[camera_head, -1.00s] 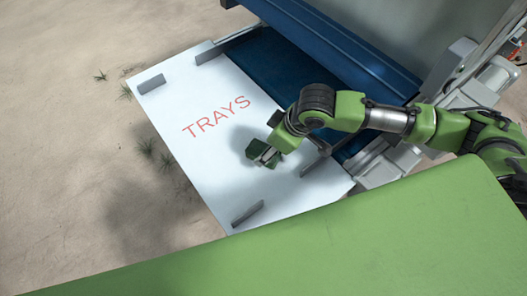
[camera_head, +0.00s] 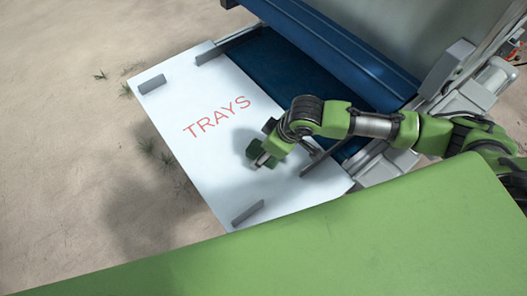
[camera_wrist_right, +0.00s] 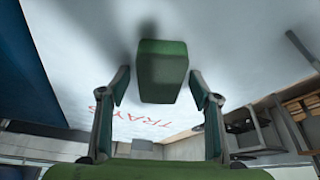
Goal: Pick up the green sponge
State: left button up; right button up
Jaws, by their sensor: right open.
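The green sponge (camera_head: 253,149) is a dark green block on the white board marked TRAYS. In the wrist view the fingers of the right gripper (camera_wrist_right: 159,84) are open, one on each side of the sponge, with a visible gap on both sides. I cannot tell how far the fingertips are from the board. My left gripper is not in view.
The white board (camera_head: 190,100) has small grey upright brackets (camera_head: 248,212) near its edges. A blue machine part (camera_head: 335,45) borders it at the upper right. A green surface (camera_head: 330,245) fills the foreground. Sandy ground lies left of the board.

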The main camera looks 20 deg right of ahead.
dwell(0.3)
jog(key=shift+f, duration=0.1)
jog(key=c, duration=0.8)
jog(key=shift+c, duration=0.2)
jog(key=shift+s, duration=0.1)
jog(key=shift+b, duration=0.35)
jog(key=r, duration=0.2)
jog(key=shift+w+d+r, duration=0.1)
jog(key=shift+w+r, duration=0.1)
jog(key=shift+r, duration=0.2)
jog(key=s+a+r+p, duration=0.2)
jog(key=s+r, duration=0.3)
jog(key=s, duration=0.1)
jog(key=s+a+r+p, duration=0.2)
jog(key=s+a+r, duration=0.1)
jog(key=s+r, duration=0.3)
jog(key=shift+s+a, duration=0.25)
jog(key=shift+s, duration=0.3)
